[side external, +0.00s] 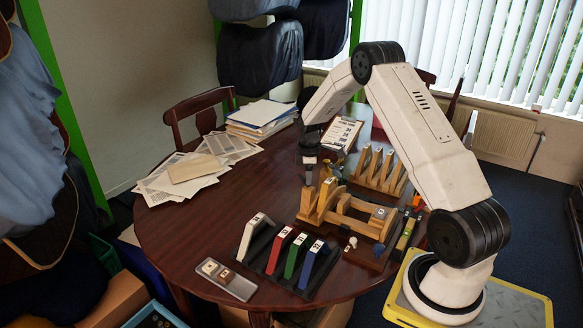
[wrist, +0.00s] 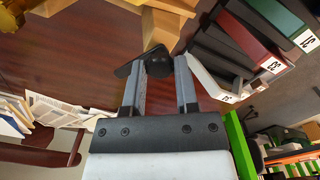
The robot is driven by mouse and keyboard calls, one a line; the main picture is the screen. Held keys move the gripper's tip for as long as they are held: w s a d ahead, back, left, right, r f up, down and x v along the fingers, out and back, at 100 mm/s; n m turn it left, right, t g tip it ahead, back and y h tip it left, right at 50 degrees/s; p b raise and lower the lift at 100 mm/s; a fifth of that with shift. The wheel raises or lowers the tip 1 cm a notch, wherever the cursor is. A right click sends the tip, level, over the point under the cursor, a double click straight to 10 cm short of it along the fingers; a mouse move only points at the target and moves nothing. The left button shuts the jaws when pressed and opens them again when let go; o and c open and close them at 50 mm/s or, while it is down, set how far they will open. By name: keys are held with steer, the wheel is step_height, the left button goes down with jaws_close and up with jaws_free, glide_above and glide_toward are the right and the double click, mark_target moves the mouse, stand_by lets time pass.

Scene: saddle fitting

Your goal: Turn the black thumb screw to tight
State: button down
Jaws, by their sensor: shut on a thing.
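The black thumb screw (wrist: 157,60) shows in the wrist view between my fingertips, beside the end of a pale wooden block (wrist: 160,27). My gripper (wrist: 160,72) is shut on the screw; the fingers partly cover it. In the side view my gripper (side external: 308,178) points down at the left end of the wooden fixture (side external: 360,222), by its upright wooden piece (side external: 327,194). The screw is too small and hidden to make out there. How tight the screw is cannot be told.
A rack of numbered white, red, green and blue saddles (side external: 285,258) stands in front of the fixture. A wooden rack (side external: 380,170) stands behind it. A small tray (side external: 226,279) lies at the front edge. Papers (side external: 190,172) cover the back left. The table's left middle is clear.

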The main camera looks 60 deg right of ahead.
steer(key=m, duration=0.4)
steer(key=shift+m, duration=0.4)
steer(key=m, duration=1)
steer(key=shift+m, duration=0.4)
steer(key=m, duration=0.4)
steer(key=shift+m, duration=0.4)
steer(key=shift+c, duration=1.9)
jaws_free()
